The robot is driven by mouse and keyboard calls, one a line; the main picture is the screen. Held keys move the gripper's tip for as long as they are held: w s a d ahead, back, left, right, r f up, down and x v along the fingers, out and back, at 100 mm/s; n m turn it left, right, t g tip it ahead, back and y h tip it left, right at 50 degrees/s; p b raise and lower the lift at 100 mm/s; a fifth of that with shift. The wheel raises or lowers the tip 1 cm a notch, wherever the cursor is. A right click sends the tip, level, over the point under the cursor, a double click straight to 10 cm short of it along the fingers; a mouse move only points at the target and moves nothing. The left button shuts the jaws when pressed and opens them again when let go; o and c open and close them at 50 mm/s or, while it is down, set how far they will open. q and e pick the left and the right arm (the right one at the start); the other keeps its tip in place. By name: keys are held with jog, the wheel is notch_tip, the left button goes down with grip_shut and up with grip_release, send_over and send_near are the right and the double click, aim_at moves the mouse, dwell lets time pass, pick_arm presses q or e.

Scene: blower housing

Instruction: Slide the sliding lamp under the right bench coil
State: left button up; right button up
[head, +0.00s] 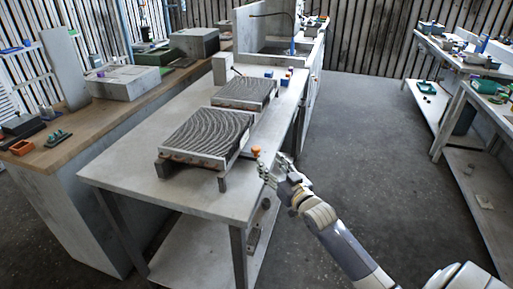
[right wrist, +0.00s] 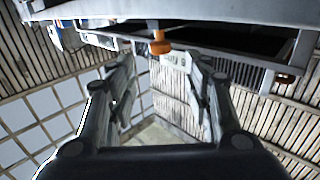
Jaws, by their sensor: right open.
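Two ribbed grey coils lie on the bench (head: 130,180) in the head view: a near one (head: 205,135), raised on short supports, and a farther one (head: 245,93). An orange knob (head: 256,152) is at the near coil's right side. In the right wrist view the knob (right wrist: 160,43) hangs below a grey edge. I cannot clearly make out the lamp body; the knob may belong to it. My right gripper (head: 268,164) is at the bench's right edge, close to the knob. In the right wrist view its fingers (right wrist: 162,66) are apart, with nothing between them. My left gripper is not in view.
A grey box (head: 222,68) and small blue blocks (head: 268,74) stand at the bench's far end. A wooden-topped counter (head: 40,150) adjoins on the left. The floor (head: 370,130) is clear to the right, before shelving (head: 460,65).

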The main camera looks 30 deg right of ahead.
aim_at(258, 151)
jog(key=w, duration=0.9)
jog(key=shift+w+d+f, duration=0.1)
jog(key=shift+d+f, duration=0.05)
jog(key=shift+d, duration=0.2)
jog(key=shift+c, duration=0.2)
grip_shut()
